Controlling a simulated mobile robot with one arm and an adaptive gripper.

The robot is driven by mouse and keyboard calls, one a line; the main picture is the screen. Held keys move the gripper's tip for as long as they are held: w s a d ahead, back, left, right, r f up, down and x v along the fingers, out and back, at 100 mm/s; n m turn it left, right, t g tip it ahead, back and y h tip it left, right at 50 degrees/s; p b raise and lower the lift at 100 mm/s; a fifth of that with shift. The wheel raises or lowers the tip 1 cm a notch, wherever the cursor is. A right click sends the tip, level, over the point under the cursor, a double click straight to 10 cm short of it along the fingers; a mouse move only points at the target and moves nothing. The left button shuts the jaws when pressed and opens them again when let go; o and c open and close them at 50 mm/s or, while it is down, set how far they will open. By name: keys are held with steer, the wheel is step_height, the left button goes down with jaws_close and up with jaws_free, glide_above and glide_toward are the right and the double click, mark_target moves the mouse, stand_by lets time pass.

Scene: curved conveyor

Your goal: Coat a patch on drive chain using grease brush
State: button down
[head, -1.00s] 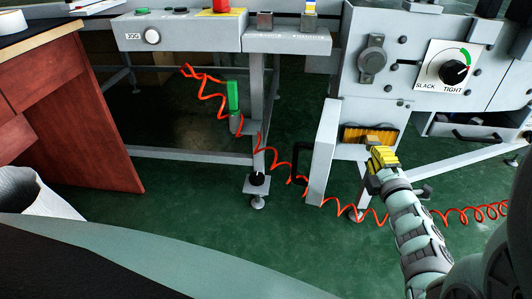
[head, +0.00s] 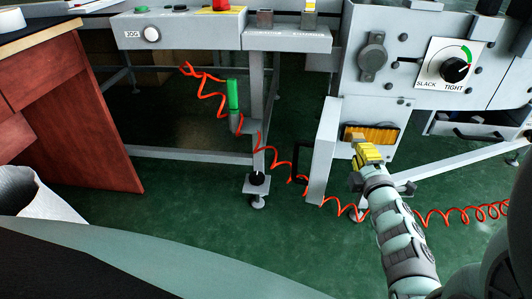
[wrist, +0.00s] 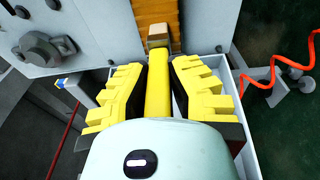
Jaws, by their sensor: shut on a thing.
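My gripper (head: 367,155) has yellow fingers and is shut on the yellow handle of the grease brush (wrist: 158,95). The brush's tan head (wrist: 158,36) points away from my gripper, toward the drive chain. The drive chain (head: 385,134) shows as an orange-yellow ribbed strip in a dark-edged opening of the grey machine panel. It also shows at the top of the wrist view (wrist: 155,12). The brush head (head: 355,133) is over the left part of the strip in the head view. I cannot tell whether it touches the chain.
An open grey guard door (head: 323,150) with a black handle stands left of the opening. A SLACK/TIGHT knob (head: 453,70) is above right. A coiled orange hose (head: 335,208) runs behind my arm. A wooden desk (head: 75,110) stands at left. Green floor lies open between.

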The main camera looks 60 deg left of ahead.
steer(key=shift+s, duration=0.1)
steer(key=shift+s+v, duration=0.25)
steer(key=shift+v, duration=2.65)
steer(key=shift+a+r, duration=0.1)
steer(key=shift+a, duration=0.05)
steer(key=v, duration=0.3)
steer(key=shift+s+a, duration=0.1)
steer(key=shift+s, duration=0.1)
